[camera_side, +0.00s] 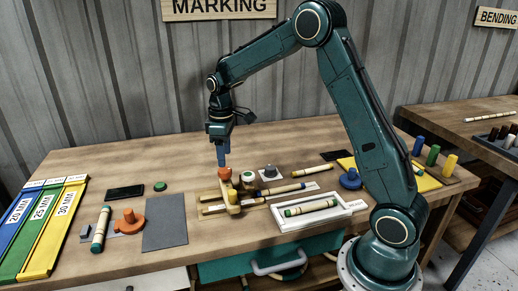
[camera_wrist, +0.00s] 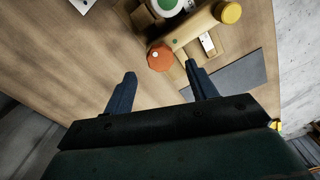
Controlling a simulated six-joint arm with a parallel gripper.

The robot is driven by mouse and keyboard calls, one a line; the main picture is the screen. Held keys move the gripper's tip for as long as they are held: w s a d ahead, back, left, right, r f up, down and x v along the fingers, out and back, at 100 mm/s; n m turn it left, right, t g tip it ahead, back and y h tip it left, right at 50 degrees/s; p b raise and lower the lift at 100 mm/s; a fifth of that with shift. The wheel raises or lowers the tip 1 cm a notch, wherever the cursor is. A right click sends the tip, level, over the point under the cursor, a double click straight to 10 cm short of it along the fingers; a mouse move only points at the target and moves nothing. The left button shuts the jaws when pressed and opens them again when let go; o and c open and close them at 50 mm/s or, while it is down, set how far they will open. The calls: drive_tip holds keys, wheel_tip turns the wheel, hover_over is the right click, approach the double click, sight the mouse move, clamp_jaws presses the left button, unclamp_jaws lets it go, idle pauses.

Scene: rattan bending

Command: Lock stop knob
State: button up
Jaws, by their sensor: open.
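The stop knob, an orange faceted knob (camera_side: 225,173), sits on a yellow wooden jig (camera_side: 230,196) in the middle of the bench. It also shows in the wrist view (camera_wrist: 161,60), at the jig's (camera_wrist: 194,27) edge. My gripper (camera_side: 221,160) points down just above the knob, with blue fingers. In the wrist view my gripper (camera_wrist: 160,69) is open, its two fingertips on either side of the knob, with gaps visible. Whether the fingertips reach down to knob height cannot be told. A rattan pole (camera_side: 285,189) with dark bands lies by the jig.
A white tray (camera_side: 350,209) with a green-tipped pole stands at right of the jig. A green-and-white round piece (camera_side: 249,176) is close to the knob. A grey mat (camera_side: 165,222) and orange clamp-like piece (camera_side: 130,222) lie left. Blue, green and yellow strips (camera_side: 42,225) fill the left end.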

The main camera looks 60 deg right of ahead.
sight(225, 170)
drive_tip(key=shift+f, duration=2.7)
drive_tip(key=shift+c, duration=0.5)
drive_tip(key=c, duration=0.9)
